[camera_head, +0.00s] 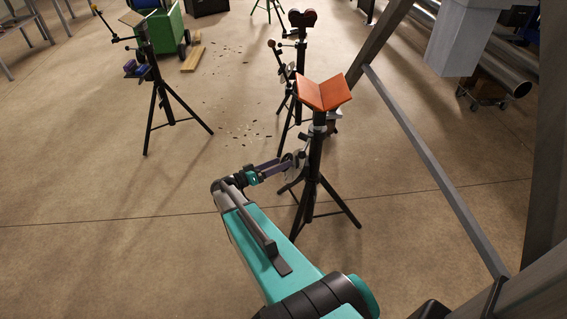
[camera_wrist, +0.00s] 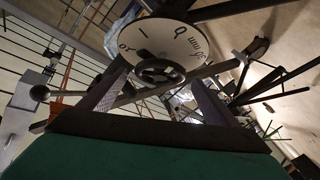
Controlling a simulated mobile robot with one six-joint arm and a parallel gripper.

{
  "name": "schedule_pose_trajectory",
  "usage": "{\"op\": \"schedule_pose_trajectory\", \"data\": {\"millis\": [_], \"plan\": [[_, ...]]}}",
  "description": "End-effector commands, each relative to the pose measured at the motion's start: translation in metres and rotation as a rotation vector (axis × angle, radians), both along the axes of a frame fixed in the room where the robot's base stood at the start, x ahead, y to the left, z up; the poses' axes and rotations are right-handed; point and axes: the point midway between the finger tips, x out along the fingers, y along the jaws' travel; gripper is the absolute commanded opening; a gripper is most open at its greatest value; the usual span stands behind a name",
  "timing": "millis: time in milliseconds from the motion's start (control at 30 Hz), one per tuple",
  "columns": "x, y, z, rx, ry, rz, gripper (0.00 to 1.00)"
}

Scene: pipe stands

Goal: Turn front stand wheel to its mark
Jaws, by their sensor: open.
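The front stand (camera_head: 315,150) is a black tripod with an orange V-shaped head (camera_head: 323,94). My gripper (camera_head: 286,164) reaches its post from the left, beside a small pale disc (camera_head: 296,166). In the wrist view, a white round dial (camera_wrist: 150,40) with dark marks and lettering faces me. My gripper (camera_wrist: 158,88) is open, one finger on each side of the dark hub. Contact cannot be told.
Another tripod stand (camera_head: 300,60) with dark red rollers is close behind. A third stand (camera_head: 155,80) is at the left. A grey slanted frame (camera_head: 435,165) closes the right side. Small debris (camera_head: 240,75) lies on the floor.

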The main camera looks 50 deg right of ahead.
Motion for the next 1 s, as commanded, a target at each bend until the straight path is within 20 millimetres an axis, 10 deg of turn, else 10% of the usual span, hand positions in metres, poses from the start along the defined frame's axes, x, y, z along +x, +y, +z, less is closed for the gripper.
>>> {"op": "schedule_pose_trajectory", "data": {"millis": [667,1000], "plan": [[-0.009,-0.033,0.000,0.001,0.000,0.001,0.84],[-0.009,-0.021,0.000,0.001,0.000,0.002,0.43]]}}
